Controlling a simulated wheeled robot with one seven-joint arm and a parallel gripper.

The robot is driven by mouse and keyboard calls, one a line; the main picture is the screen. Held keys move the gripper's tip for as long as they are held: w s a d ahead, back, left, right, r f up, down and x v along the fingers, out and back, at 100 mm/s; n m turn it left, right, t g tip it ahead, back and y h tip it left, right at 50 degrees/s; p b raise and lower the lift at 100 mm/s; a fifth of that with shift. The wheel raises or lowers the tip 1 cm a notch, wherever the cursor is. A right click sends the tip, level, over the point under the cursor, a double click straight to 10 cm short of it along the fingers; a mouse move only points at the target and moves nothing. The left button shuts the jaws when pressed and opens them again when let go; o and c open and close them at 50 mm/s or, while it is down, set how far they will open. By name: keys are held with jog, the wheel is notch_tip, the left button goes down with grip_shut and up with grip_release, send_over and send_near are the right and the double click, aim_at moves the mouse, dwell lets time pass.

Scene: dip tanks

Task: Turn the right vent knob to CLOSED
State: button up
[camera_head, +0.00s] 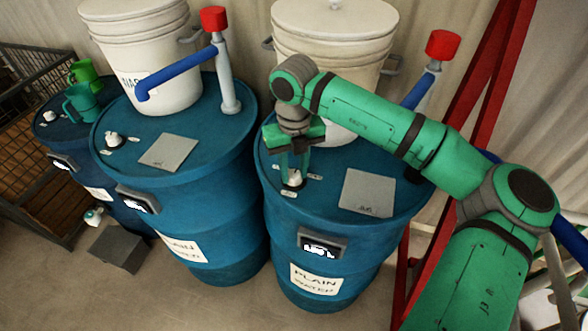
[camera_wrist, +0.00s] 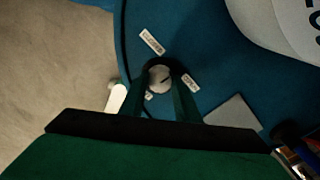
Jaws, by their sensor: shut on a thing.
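The right vent knob (camera_head: 294,180) is a small white knob on the top of the right blue drum (camera_head: 330,235), near its front left edge. My gripper (camera_head: 293,172) reaches down over it, with its green fingers shut on the knob. In the wrist view the knob (camera_wrist: 159,75) sits between the tips of my gripper (camera_wrist: 162,80), with a dark mark on its face. Two small pale labels (camera_wrist: 152,41) and (camera_wrist: 190,82) lie near the knob. Their words are too small to read surely, so I cannot tell which setting the mark faces.
A white bucket (camera_head: 325,40) and a blue pipe with a red cap (camera_head: 442,45) stand on the right drum behind my gripper. A grey plate (camera_head: 367,193) lies to the right. The middle drum (camera_head: 215,200) has its own white knob (camera_head: 113,140).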

aim_at(294, 173)
jog(key=n, duration=0.5)
jog(key=shift+n, duration=0.3)
jog(key=n, duration=0.4)
jog(key=shift+n, duration=0.3)
jog(key=o, duration=1)
jog(key=shift+o, duration=0.2)
notch_tip(294, 173, up, 11)
